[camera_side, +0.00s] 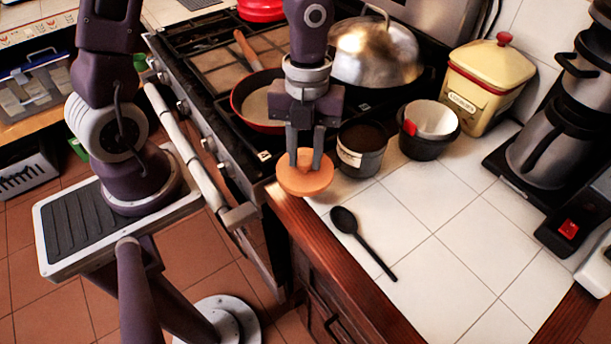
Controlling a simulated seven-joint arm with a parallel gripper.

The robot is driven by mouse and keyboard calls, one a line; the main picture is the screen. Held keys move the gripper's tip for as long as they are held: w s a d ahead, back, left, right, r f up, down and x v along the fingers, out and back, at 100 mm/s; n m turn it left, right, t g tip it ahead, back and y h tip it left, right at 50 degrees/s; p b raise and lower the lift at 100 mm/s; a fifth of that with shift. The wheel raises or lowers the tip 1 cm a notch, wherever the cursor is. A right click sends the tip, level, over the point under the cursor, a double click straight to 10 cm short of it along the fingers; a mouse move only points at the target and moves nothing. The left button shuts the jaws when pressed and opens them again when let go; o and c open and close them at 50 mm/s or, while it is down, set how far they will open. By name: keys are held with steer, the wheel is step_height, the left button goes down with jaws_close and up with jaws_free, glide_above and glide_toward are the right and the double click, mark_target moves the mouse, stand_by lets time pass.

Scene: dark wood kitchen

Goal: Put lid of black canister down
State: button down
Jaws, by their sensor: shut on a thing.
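My gripper (305,163) points down and is shut on a round, orange-tan lid (304,182). The lid is roughly level, over the front left corner of the white tiled counter. I cannot tell whether it touches the counter. The black canister (362,158) stands open just to the right of the lid, with a pale label on its side and a dark inside. The lid is beside the canister, not on it.
A black spoon (362,240) lies in front. The stove holds a red pan (262,105) and a metal dome (375,50). Tiles right of the spoon are clear.

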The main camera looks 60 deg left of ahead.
mark_target(306, 161)
step_height(306, 161, down, 5)
steer(key=shift+f, duration=0.1)
steer(key=c, duration=1.1)
jaws_free()
steer(key=shift+f, duration=0.1)
step_height(306, 161, up, 12)
steer(key=a+r, duration=0.1)
steer(key=shift+s+a+r+n+t+y, duration=0.15)
steer(key=shift+s+a+r+n+t, duration=0.9)
steer(key=shift+n, duration=3.45)
steer(key=shift+s+a+r+n+t+y, duration=0.2)
steer(key=shift+s+r+n+t, duration=0.95)
steer(key=shift+s+r+n, duration=2.35)
steer(key=shift+s+a+r+n+t+y, duration=0.15)
steer(key=shift+s+a+r+n+t, duration=0.7)
steer(key=shift+n, duration=4.65)
